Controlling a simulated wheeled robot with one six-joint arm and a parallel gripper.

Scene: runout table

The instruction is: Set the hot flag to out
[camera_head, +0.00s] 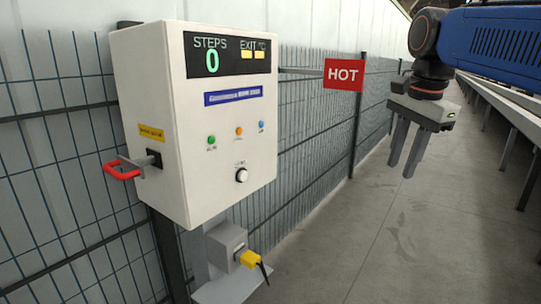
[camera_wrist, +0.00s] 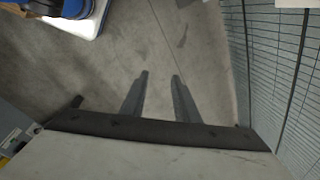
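The red hot flag (camera_head: 343,75), lettered HOT in white, stands out to the right of the control box on a thin grey rod (camera_head: 300,71). The white control box (camera_head: 160,85) is mounted at the wire fence, and its display (camera_head: 225,54) reads STEPS 0 and EXIT °C with two yellow blocks. My gripper (camera_head: 404,160) hangs pointing down, to the right of the flag and apart from it. Its two fingers are spread with nothing between them, as the wrist view (camera_wrist: 159,76) also shows.
A red-handled lever (camera_head: 122,170) sticks out of the box's left side. A grey unit with a yellow plug (camera_head: 250,259) sits below the box. Wire fence (camera_head: 300,130) runs behind. The concrete floor (camera_head: 370,240) is clear. A long table (camera_head: 510,105) is at right.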

